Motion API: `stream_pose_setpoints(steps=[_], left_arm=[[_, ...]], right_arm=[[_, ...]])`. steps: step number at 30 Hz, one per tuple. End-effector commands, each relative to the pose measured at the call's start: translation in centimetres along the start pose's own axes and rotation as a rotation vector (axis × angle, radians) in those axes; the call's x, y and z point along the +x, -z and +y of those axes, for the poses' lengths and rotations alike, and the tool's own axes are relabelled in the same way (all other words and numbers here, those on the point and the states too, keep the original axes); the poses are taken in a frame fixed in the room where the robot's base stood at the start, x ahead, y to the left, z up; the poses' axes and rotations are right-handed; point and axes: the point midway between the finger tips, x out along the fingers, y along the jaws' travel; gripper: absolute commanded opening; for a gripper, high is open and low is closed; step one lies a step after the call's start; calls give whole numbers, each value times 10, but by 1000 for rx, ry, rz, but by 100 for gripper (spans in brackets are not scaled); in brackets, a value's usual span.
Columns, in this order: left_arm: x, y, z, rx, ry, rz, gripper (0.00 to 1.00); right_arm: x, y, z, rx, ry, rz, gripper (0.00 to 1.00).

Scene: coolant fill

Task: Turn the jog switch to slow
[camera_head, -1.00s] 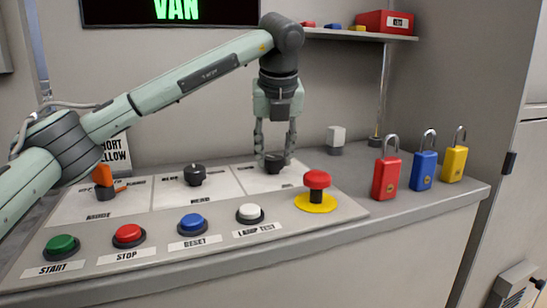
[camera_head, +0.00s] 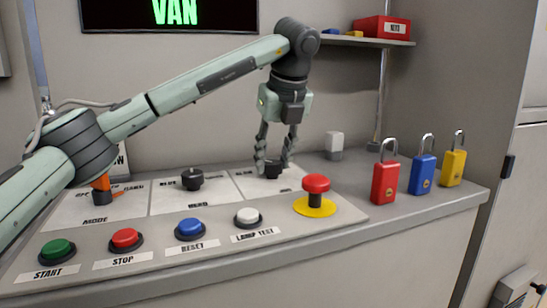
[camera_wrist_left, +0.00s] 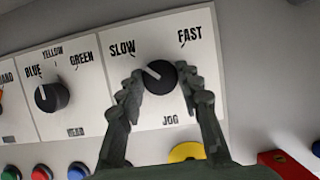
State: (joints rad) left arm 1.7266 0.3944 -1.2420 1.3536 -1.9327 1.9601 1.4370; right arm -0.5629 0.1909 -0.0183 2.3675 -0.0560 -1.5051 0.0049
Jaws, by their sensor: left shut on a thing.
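The jog switch (camera_wrist_left: 158,77) is a black round knob on a white plate lettered SLOW at upper left, FAST at upper right and JOG below. Its white pointer line points up and left, toward SLOW. In the head view the jog switch (camera_head: 281,171) is partly hidden by the fingers. My left gripper (camera_head: 272,168) comes down from above and is shut on the knob. In the left wrist view its fingers (camera_wrist_left: 161,78) lie on the knob's left and right sides. My right gripper is in neither view.
A black selector knob (camera_head: 191,179) with colour labels and an orange-handled mode switch (camera_head: 101,190) are to the left. Several push buttons line the front. A red emergency button (camera_head: 315,185) stands close at right. Padlocks (camera_head: 385,175) stand further right.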

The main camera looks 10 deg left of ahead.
Motion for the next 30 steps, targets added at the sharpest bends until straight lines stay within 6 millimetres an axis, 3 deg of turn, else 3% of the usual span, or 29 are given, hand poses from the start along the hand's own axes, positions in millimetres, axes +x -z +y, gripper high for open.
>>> stream_pose_setpoints(steps=[2,3,7,19,30], left_arm=[[0,0,0,-2,1,-1,6],[0,0,0,-2,1,-1,39],[0,0,0,-1,1,-1,55],[-9,0,0,0,3,-2,56],[-83,-2,0,-3,3,-6,56]], right_arm=[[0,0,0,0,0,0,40],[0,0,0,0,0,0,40],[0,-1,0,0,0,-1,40],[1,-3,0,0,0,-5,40],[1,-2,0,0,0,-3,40]])
